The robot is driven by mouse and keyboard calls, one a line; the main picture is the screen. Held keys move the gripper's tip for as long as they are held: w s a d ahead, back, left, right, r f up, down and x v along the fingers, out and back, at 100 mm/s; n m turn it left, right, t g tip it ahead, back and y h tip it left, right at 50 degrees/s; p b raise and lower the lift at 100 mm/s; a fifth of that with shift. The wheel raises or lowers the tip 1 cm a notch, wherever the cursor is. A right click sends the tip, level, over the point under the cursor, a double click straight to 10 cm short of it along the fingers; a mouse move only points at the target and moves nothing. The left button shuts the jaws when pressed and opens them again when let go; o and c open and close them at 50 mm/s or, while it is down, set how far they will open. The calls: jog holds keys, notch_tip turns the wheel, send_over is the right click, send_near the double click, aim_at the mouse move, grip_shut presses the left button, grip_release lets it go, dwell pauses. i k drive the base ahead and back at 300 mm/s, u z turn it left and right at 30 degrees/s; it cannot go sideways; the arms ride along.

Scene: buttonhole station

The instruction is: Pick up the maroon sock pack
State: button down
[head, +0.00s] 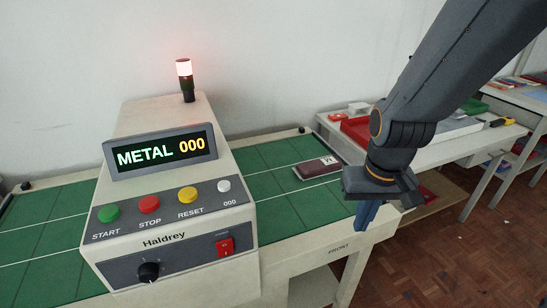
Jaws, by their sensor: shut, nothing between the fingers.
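The maroon sock pack (316,168) lies flat on the green belt to the right of the control box, with a pale label at its right end. My gripper (366,214) points down near the belt's right front edge, to the right of the pack and nearer to me. Its blue fingers are shut with nothing between them.
The Haldrey control box (170,190) straddles the green belt (270,184) and reads METAL 000, with its lamp (185,78) lit reddish. Behind my arm, a side table (330,122) holds a red tray (357,131). The belt around the pack is clear.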

aim_at(312, 169)
jog(key=z, duration=0.2)
jog(key=k, duration=0.45)
jog(key=z, duration=1)
jog(key=i, duration=0.65)
jog(key=u, duration=1)
jog(key=i, duration=0.55)
jog(key=u, duration=0.55)
